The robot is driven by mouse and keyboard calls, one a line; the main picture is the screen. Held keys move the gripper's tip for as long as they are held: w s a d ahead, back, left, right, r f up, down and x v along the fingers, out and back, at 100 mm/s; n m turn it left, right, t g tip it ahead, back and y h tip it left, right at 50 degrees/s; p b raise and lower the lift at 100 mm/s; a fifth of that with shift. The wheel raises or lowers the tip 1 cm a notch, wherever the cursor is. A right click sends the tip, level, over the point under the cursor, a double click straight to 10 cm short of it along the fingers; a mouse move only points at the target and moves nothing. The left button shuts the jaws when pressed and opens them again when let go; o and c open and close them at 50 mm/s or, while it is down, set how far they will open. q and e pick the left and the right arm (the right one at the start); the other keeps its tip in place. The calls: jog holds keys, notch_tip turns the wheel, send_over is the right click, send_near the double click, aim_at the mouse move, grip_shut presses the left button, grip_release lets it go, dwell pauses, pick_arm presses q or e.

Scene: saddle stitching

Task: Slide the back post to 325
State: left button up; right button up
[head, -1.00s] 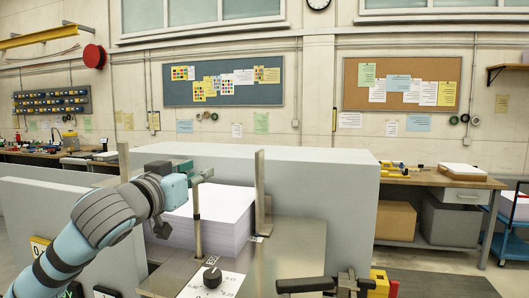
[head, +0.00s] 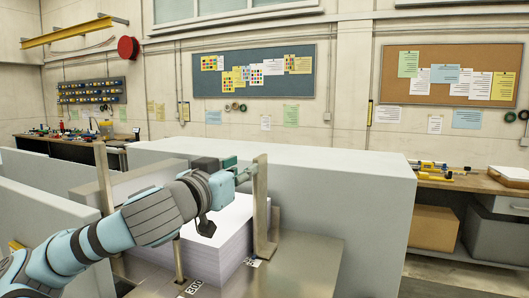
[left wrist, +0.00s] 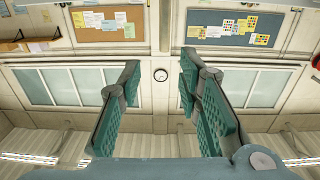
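A flat upright metal post (head: 261,208) stands at the right of the white paper stack (head: 228,240), near a small scale label (head: 253,262). A thinner post (head: 180,262) stands at the stack's near side beside a label reading 300 (head: 194,287); my arm hides its upper part. I cannot tell for sure which is the back post. My left gripper (head: 243,174) is above the stack, close to the flat post's upper part; contact is unclear. In the left wrist view its green fingers (left wrist: 163,110) are wide apart with nothing between them. My right gripper is out of view.
Another upright plate (head: 103,185) stands at the left. Grey panels (head: 350,210) enclose the metal plate (head: 300,270) behind and to the left. The plate is clear right of the flat post. A bench (head: 480,182) with boxes is farther right.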

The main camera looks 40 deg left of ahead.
aim_at(260, 158)
pick_arm(q)
jog(key=p+x, duration=0.2)
jog(key=x, duration=0.4)
jog(key=p+x, duration=0.3)
jog(key=x, duration=0.3)
jog(key=shift+w+a+f, duration=0.1)
jog(key=shift+a+f, duration=0.05)
jog(key=shift+f, duration=0.05)
jog(key=shift+s+r, duration=0.15)
jog(key=shift+s, duration=0.45)
jog(key=shift+a, duration=0.1)
jog(key=shift+c, duration=0.6)
jog(key=shift+w, duration=0.25)
grip_shut()
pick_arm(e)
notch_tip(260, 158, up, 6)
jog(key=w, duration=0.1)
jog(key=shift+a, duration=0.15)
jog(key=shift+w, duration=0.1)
